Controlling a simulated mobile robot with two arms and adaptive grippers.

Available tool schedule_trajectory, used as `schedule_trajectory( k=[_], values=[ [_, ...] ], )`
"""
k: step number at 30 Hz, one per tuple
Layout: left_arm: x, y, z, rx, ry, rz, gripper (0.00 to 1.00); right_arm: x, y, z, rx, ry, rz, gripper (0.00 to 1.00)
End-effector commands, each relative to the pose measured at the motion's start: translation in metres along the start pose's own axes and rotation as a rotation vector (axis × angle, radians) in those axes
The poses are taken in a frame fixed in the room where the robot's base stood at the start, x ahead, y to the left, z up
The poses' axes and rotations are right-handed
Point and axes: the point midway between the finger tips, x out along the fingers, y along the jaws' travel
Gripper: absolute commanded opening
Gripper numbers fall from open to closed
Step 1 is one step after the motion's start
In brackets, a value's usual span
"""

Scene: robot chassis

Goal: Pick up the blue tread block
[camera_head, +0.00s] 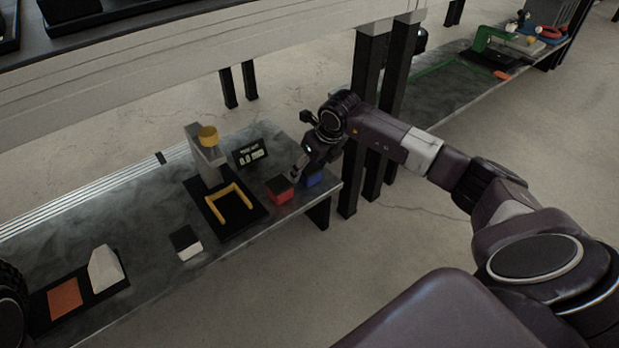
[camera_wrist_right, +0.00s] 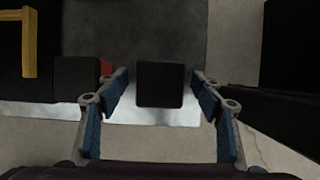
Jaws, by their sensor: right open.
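The blue tread block (camera_head: 313,181) stands near the right end of the grey bench, partly hidden behind my right gripper (camera_head: 304,166). In the right wrist view I see a dark-topped block (camera_wrist_right: 160,85) between the two fingers of my right gripper (camera_wrist_right: 160,92); it seems to be the blue block from above. The fingers are open, one on each side, with gaps left and right. A red block (camera_head: 280,189) with a black top stands just left of the blue one. My left gripper is not seen.
A small display (camera_head: 250,154) stands behind the red block. The bench edge and dark posts are close on the right.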

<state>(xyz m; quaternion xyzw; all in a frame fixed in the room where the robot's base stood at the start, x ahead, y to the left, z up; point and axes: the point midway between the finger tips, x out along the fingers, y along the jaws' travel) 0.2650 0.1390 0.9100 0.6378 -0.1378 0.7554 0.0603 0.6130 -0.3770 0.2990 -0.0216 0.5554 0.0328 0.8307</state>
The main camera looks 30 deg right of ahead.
Motion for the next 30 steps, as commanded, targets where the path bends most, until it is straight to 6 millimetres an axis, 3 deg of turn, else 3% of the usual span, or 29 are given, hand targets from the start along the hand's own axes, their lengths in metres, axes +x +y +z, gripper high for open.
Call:
schedule_trajectory(
  k=[10, 23, 30],
  values=[
    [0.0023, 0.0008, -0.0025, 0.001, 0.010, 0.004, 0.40, 0.0043, -0.0001, 0.0004, 0.000, 0.000, 0.000, 0.61],
    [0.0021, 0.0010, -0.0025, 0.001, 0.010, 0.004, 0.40, 0.0043, -0.0002, 0.0001, 0.000, 0.000, 0.000, 0.14],
    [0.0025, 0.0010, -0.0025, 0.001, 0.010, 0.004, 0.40, 0.0034, -0.0003, 0.0008, 0.000, -0.001, 0.000, 0.13]
  ],
)
